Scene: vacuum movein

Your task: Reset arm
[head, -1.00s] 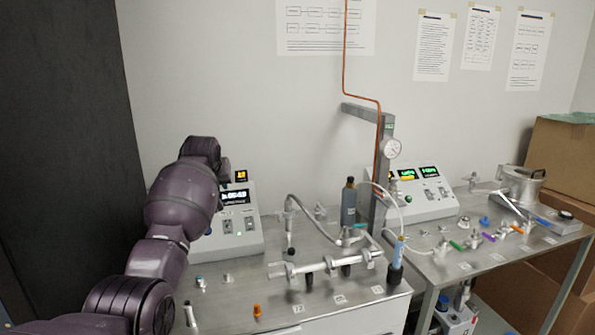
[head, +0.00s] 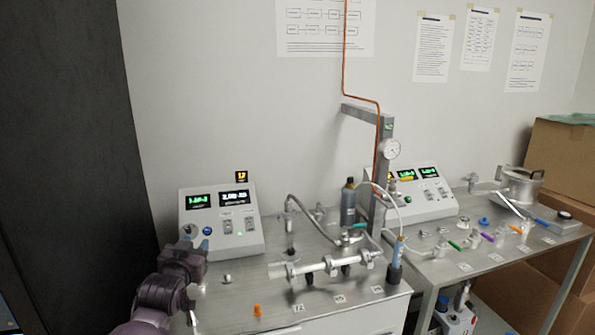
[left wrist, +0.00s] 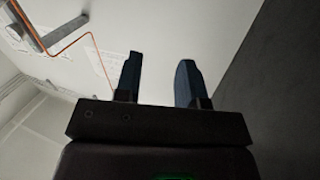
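My left arm comes in at the lower left of the head view, and its left gripper (head: 196,242) is raised in front of the left control box (head: 222,215). In the left wrist view the two dark blue fingers of this gripper (left wrist: 159,78) stand apart with nothing between them. I cannot tell from the head view how far the fingers are from the box. My right arm and gripper are not in view.
The metal bench (head: 235,305) carries a horizontal pipe assembly (head: 320,267), an orange knob (head: 257,310) and a grey bottle (head: 348,203). A second bench (head: 480,252) holds several small fittings. A dark panel (head: 65,150) borders the left.

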